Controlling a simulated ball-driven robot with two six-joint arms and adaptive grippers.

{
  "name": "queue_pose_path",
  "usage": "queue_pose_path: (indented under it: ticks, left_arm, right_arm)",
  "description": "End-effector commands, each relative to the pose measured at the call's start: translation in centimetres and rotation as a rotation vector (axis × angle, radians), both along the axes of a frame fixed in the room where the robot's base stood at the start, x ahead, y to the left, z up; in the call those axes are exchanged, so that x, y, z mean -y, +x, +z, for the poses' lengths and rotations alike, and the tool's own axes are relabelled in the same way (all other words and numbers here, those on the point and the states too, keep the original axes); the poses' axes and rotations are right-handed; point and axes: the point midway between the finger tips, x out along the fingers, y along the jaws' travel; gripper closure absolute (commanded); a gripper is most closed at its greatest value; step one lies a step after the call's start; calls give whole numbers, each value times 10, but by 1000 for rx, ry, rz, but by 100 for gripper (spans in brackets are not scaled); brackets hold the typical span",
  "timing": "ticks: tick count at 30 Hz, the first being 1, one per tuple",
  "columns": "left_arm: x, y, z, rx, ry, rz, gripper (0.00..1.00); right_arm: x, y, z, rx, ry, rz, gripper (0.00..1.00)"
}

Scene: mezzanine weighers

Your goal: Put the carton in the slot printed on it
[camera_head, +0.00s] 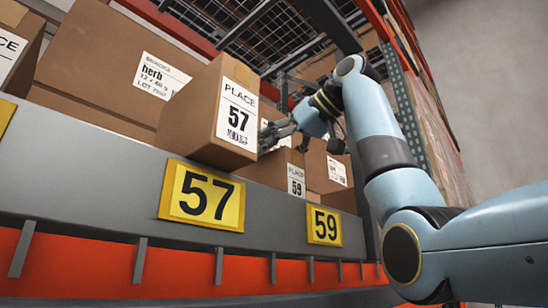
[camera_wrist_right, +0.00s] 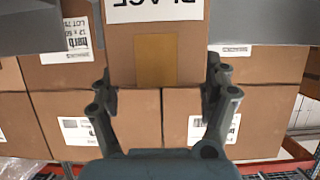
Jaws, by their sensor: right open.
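The brown carton (camera_head: 190,115) with a white label reading PLACE 57 stands upright at the front edge of the shelf, behind the yellow 57 plate (camera_head: 202,195). My right gripper (camera_head: 268,136) is at the carton's right side in the head view, fingers pointing towards it. In the right wrist view the carton (camera_wrist_right: 120,48) appears upside down, with a tape strip on its face. The open fingers of my right gripper (camera_wrist_right: 160,85) show on either side of it; contact cannot be told. My left gripper is out of view.
A carton labelled 59 (camera_head: 292,188) stands behind the yellow 59 plate (camera_head: 324,226). A large herb carton (camera_head: 110,60) is behind and left. The grey shelf beam (camera_head: 90,165) runs along the front. A perforated rack upright (camera_head: 408,110) stands at right.

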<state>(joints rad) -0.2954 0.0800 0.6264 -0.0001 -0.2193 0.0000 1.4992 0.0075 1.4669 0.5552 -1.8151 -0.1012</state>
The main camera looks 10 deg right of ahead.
Motion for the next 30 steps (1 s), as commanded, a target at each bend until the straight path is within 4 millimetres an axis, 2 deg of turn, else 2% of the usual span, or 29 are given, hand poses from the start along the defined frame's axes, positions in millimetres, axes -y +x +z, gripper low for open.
queue_pose_path:
  ticks: [1, 9, 12, 18, 30]
  left_arm:
    - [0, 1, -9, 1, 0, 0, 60]
    - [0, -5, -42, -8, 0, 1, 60]
    - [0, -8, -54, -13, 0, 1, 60]
    - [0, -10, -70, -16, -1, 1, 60]
    - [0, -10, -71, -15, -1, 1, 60]
  right_arm:
    - [6, -7, 0, 3, -1, -3, 19]
    - [40, -58, 24, 3, -1, -5, 19]
    - [47, -72, 29, 1, 0, -3, 19]
    - [54, -82, 36, -1, 0, -1, 19]
    - [56, -85, 41, -1, 0, -1, 19]
